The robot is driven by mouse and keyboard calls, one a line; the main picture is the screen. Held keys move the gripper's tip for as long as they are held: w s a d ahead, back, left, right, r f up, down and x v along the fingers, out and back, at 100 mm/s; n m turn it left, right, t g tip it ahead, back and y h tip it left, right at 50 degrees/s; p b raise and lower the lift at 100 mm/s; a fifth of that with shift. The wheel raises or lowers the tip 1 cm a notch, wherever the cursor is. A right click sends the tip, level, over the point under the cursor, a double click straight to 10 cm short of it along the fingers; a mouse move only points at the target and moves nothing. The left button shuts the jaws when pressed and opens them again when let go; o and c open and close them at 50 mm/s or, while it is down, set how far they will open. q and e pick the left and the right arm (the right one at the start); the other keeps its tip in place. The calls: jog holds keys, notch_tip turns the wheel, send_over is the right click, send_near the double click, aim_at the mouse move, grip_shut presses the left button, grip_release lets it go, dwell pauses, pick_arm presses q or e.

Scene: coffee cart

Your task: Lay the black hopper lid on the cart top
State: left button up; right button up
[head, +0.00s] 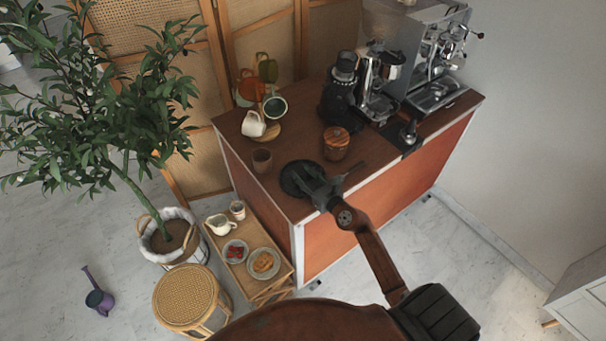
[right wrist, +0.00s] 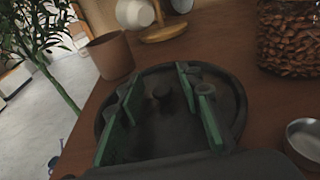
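The black hopper lid (head: 288,181) is a dark round disc with a raised rim. It appears to lie flat on the wooden cart top (head: 290,150), near the left front corner. In the right wrist view the lid (right wrist: 233,92) fills the middle, with a short knob (right wrist: 162,93) at its centre. My right gripper (head: 308,184) is over the lid. Its green-padded fingers (right wrist: 163,108) are open on either side of the knob, with a gap on both sides. My left gripper is not in view.
A brown cup (head: 262,160) stands just behind the lid. A jar of beans (head: 336,143) and a small metal dish (right wrist: 304,138) are to its right. The grinder (head: 341,92), espresso machine (head: 430,60) and mug stand (head: 268,131) are farther back.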

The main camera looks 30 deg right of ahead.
jog(key=shift+s+a+f, duration=0.1)
jog(key=shift+a+f, duration=0.05)
jog(key=shift+f, duration=0.3)
jog(key=shift+r+p, duration=0.3)
jog(key=shift+p, duration=0.05)
jog(key=s, duration=0.3)
jog(key=s+r, duration=0.1)
jog(key=s, duration=0.3)
jog(key=s+d+r, duration=0.1)
jog(key=s, duration=0.2)
jog(key=shift+s+r, duration=0.4)
jog(key=shift+s, duration=0.4)
